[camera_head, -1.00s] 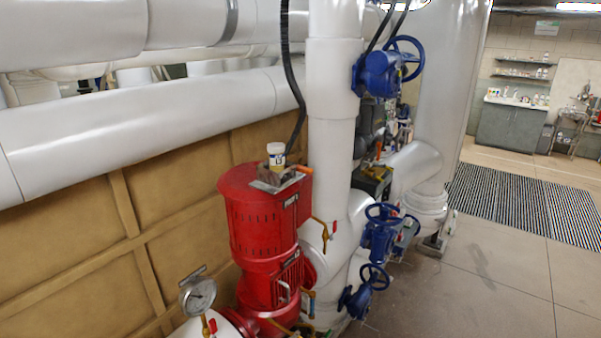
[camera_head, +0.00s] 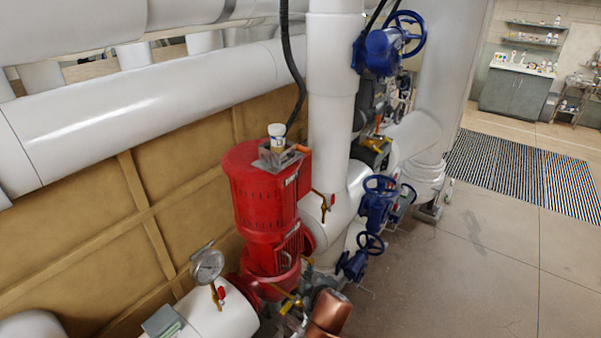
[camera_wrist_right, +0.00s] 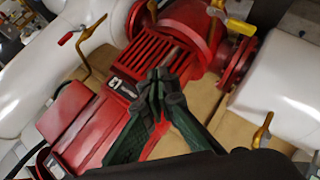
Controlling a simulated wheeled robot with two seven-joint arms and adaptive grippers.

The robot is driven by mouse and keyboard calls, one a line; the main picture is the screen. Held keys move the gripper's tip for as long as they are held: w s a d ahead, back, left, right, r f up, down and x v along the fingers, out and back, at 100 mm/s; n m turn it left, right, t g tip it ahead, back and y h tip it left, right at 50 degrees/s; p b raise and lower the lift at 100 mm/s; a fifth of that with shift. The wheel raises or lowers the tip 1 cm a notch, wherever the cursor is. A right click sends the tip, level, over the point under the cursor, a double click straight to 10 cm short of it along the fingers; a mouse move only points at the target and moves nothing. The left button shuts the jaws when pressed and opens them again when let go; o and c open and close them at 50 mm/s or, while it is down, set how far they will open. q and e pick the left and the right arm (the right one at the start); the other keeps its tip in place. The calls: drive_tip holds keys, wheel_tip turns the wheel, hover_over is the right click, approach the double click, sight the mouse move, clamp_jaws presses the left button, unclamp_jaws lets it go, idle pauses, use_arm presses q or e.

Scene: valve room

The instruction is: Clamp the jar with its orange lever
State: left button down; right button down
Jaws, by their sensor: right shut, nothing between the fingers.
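The jar (camera_head: 277,131), with a white lid and a pale label, stands upright in a grey metal clamp fixture (camera_head: 270,160) on top of the red motor (camera_head: 262,197). Its orange lever (camera_head: 301,149) lies at the fixture's right side. My right gripper (camera_head: 322,294) is low at the bottom of the head view, well below the jar and apart from it. In the right wrist view its dark green fingers (camera_wrist_right: 160,78) are together and empty, in front of the red motor housing. I cannot make out the jar or lever there. My left gripper is not in view.
A white vertical pipe (camera_head: 333,100) and a black hose (camera_head: 294,80) rise close to the jar. Blue valve wheels (camera_head: 380,190) stick out to the right. A pressure gauge (camera_head: 208,264) stands at lower left. Open floor (camera_head: 470,260) lies at right.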

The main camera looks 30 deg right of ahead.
drive_tip(key=w+r+n+t+h, duration=0.2)
drive_tip(key=w+r+t, duration=0.1)
drive_tip(key=r, duration=1.2)
drive_tip(key=w+d+r+n+t+h, duration=0.1)
drive_tip(key=w+r, duration=0.4)
drive_tip(key=r, duration=1.1)
drive_tip(key=n+t, duration=0.1)
drive_tip(key=t, duration=0.1)
drive_tip(key=shift+r+n+t+h, duration=0.3)
drive_tip(key=shift+n+h, duration=0.1)
drive_tip(key=shift+w, duration=0.1)
drive_tip(key=p, duration=0.3)
approach(298, 150)
drive_tip(key=w, duration=0.1)
drive_tip(key=w+a, duration=0.1)
drive_tip(key=w, duration=0.1)
drive_tip(key=shift+w+a+r, duration=0.1)
drive_tip(key=shift+w+a, duration=0.05)
drive_tip(key=shift+w, duration=0.15)
drive_tip(key=shift+w+d+p, duration=0.25)
drive_tip(key=shift+w+d, duration=0.05)
drive_tip(key=shift+d, duration=0.25)
drive_tip(key=shift+w+d+p, duration=0.2)
drive_tip(key=shift+w+d, duration=0.05)
drive_tip(key=shift+d, duration=0.35)
drive_tip(key=shift+w+d, duration=0.15)
drive_tip(key=shift+d, duration=0.5)
drive_tip(key=shift+w, duration=0.1)
